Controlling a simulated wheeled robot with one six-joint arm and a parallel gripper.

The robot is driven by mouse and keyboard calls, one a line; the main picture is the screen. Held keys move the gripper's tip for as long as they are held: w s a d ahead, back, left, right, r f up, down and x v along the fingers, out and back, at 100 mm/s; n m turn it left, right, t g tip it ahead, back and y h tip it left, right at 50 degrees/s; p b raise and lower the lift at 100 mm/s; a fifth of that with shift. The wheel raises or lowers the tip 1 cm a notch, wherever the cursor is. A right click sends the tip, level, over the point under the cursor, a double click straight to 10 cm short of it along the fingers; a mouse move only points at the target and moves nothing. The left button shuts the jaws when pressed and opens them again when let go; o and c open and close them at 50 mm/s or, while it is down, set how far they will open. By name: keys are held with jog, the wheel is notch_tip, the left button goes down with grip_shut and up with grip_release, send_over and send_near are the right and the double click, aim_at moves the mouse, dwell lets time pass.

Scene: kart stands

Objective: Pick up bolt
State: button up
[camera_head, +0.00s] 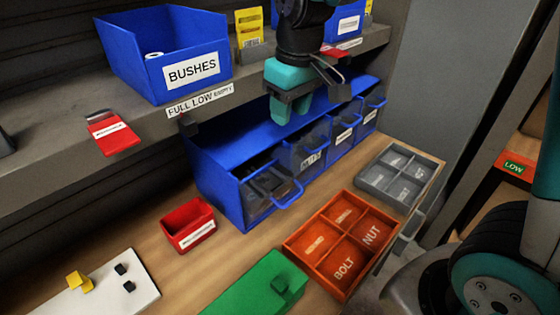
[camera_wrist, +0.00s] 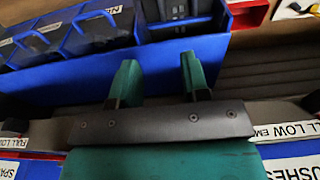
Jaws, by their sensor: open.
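I cannot make out a bolt in either view. The orange tray (camera_head: 330,283) has compartments, one labelled BOLT and one labelled NUT, and I see no part in them. A blue drawer unit (camera_head: 215,178) stands at the back of the bench. Its leftmost drawer (camera_head: 272,192) looks pulled out, with dark contents I cannot identify. My gripper (camera_head: 291,112) hangs in front of the shelf edge, above the drawer unit, fingers apart and empty. In the wrist view its two green fingers (camera_wrist: 159,75) stand apart with nothing between them.
A blue BUSHES bin (camera_head: 130,65) sits on the shelf above. A grey tray (camera_head: 375,180), a red box (camera_head: 187,225), a green block (camera_head: 255,285) and a white board (camera_head: 110,290) with small blocks stand on the bench.

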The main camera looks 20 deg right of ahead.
jog(key=p, duration=0.2)
send_over(280, 173)
jog(key=s, duration=0.1)
jog(key=f, duration=1.1)
jog(key=shift+s+d+f, duration=0.1)
jog(key=shift+d, duration=0.1)
jog(key=shift+w+a+f+p, duration=0.15)
jog(key=shift+f+p, duration=0.15)
jog(key=shift+f, duration=0.6)
jog(key=shift+w+f+p, duration=0.2)
jog(key=shift+f+p, duration=0.05)
jog(key=shift+f, duration=0.65)
jog(key=shift+w+a+f+p, duration=0.15)
jog(key=shift+f+p, duration=0.15)
jog(key=shift+f, duration=0.6)
grip_shut()
